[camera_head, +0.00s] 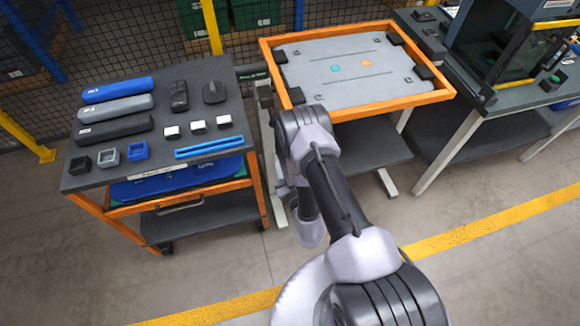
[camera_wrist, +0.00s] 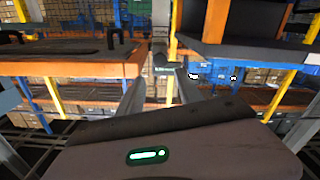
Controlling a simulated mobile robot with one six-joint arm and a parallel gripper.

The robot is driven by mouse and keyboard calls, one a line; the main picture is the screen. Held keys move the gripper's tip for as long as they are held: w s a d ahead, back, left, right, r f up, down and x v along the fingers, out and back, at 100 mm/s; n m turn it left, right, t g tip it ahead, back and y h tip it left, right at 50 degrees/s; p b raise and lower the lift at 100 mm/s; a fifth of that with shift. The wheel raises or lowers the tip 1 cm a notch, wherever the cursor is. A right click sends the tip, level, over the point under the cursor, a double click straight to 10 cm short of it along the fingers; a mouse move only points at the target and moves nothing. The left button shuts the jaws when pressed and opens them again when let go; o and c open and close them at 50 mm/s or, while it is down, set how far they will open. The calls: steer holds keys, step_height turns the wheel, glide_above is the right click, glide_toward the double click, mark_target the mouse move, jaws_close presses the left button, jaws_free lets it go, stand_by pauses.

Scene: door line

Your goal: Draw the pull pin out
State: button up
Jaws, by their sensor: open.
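I cannot make out a pull pin in either view. My gripper (camera_wrist: 160,78) shows in the wrist view as two grey fingers standing apart beyond its housing, which carries a lit green mark. I see nothing between the fingers but the background. In the head view my own arm hides most of the gripper, which hangs low in the gap between the cart and the orange-framed table. The orange-framed table (camera_head: 352,113) stands behind my arm, with a grey top, black corner blocks and small teal and orange marks.
A cart (camera_head: 215,85) at left bears blue, grey and black long pieces, small boxes, white-faced blocks and blue bars. A workbench (camera_head: 470,110) with a dark-framed enclosure stands at right. Mesh fencing runs behind. The floor in front, with a yellow line (camera_head: 490,222), is clear.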

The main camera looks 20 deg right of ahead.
steer(key=s+p, duration=0.4)
steer(key=p, duration=0.9)
steer(key=shift+s, duration=0.35)
steer(key=shift+w, duration=0.1)
